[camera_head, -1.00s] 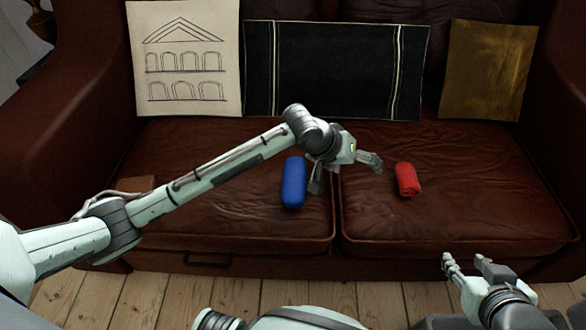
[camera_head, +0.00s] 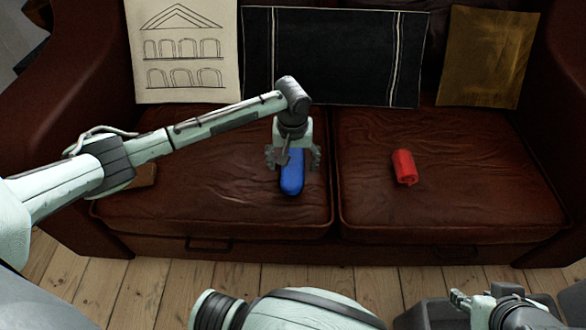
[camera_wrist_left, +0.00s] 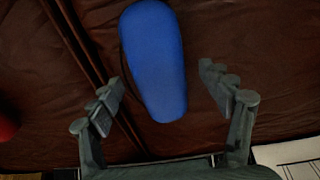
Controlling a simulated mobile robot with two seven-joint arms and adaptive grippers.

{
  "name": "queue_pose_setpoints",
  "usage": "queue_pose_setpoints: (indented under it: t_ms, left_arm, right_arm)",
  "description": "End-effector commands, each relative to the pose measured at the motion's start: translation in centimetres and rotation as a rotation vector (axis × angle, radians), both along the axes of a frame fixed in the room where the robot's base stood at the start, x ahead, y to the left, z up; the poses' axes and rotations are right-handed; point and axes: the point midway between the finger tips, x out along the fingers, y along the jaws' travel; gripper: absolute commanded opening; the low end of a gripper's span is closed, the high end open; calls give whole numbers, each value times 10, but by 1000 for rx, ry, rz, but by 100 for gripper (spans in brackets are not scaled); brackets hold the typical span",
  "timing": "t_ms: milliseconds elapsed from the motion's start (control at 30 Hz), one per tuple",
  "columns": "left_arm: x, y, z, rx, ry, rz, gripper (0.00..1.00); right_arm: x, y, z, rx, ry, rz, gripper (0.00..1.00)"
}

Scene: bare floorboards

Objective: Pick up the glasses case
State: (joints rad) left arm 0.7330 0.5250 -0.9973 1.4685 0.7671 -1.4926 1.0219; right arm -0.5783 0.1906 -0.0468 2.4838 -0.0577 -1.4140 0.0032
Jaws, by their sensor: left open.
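The blue glasses case (camera_head: 292,180) is a long rounded case lying on the left seat cushion of the sofa. My left gripper (camera_head: 293,159) is open above its far end, pointing down, with one finger on each side. In the left wrist view the case (camera_wrist_left: 153,60) lies between the open fingers of my left gripper (camera_wrist_left: 162,92), with gaps on both sides. In the head view the gripper hides the far end of the case. My right gripper (camera_head: 470,299) is low at the right, in front of the sofa; its finger opening is unclear.
A red rolled item (camera_head: 404,167) lies on the right cushion. A brown flat item (camera_head: 142,175) sits at the left, partly behind my left arm. Cushions (camera_head: 180,50) line the leather sofa's back. The cushion around the case is clear.

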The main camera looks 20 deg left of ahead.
Motion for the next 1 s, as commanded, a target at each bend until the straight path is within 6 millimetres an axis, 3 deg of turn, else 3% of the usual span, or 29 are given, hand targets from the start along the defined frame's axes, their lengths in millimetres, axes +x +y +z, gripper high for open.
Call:
queue_pose_setpoints:
  t_ms: [300, 767, 1000]
  left_arm:
    - [1, 0, -5, 0, -1, 0, 79]
    - [1, 0, -5, 0, -1, -1, 24]
    - [1, 0, -4, 0, -2, -1, 23]
  right_arm:
    - [6, 5, 2, 9, -27, 9, 40]
    - [5, 4, 2, 8, -25, 10, 40]
    - [5, 4, 2, 8, -24, 10, 40]
